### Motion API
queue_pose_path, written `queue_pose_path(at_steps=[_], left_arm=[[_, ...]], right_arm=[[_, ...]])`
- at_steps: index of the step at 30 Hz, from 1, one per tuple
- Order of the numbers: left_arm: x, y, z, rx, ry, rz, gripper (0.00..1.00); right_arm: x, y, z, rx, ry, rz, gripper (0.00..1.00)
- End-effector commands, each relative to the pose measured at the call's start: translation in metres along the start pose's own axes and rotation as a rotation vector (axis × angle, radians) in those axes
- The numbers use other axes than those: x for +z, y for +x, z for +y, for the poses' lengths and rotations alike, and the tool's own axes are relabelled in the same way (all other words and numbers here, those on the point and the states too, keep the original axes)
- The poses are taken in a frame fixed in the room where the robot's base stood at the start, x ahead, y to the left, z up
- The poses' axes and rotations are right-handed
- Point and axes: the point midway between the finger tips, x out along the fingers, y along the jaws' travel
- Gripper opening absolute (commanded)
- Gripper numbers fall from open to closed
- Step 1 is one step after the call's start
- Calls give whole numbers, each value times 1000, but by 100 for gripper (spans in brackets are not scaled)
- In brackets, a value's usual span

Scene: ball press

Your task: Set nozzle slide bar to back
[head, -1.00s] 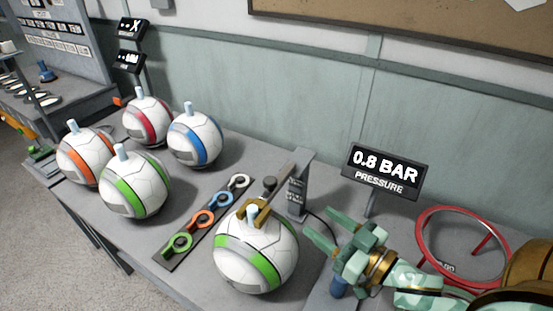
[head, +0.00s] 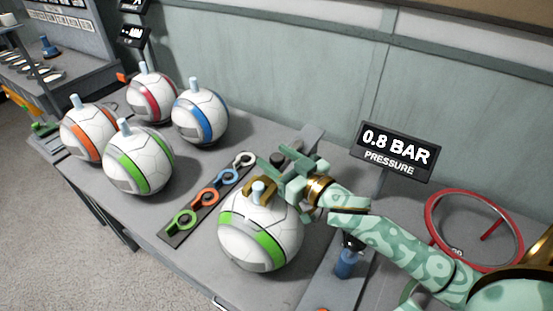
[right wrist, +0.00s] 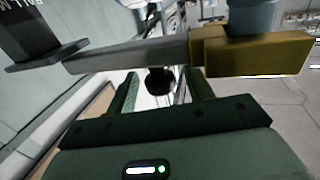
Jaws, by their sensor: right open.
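The ball with the green band (head: 262,238) sits at the front of the bench under the brass nozzle clamp (head: 258,187). In the right wrist view, the grey slide bar (right wrist: 130,56) runs across to the brass block (right wrist: 255,52). A round black knob (right wrist: 158,82) shows just below the bar, between my fingers in the picture. My right gripper (head: 277,172) is open beside the clamp, its fingers close to the knob; I cannot tell if they touch it. My gripper hides most of the bar in the head view. My left gripper is not in view.
A pressure sign (head: 394,150) reads 0.8 BAR. Several banded balls (head: 140,160) stand at the left of the bench. A strip with coloured rings (head: 205,200) lies left of the clamped ball. A red ring (head: 432,212) stands at the right.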

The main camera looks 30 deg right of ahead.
Motion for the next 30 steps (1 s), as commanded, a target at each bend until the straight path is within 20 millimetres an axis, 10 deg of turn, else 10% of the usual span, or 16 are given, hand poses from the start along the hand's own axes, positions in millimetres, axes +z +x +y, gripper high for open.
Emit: queue_pose_path(at_steps=[10, 15, 21, 30], left_arm=[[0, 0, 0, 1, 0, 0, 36], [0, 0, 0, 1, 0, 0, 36], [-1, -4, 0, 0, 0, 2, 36], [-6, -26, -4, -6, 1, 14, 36]], right_arm=[[0, 4, 0, 0, 0, 0, 49], [0, 4, 0, 0, 0, 0, 1], [-2, 7, 8, 0, -2, -1, 0], [-3, 26, 78, 1, -4, -1, 0]])
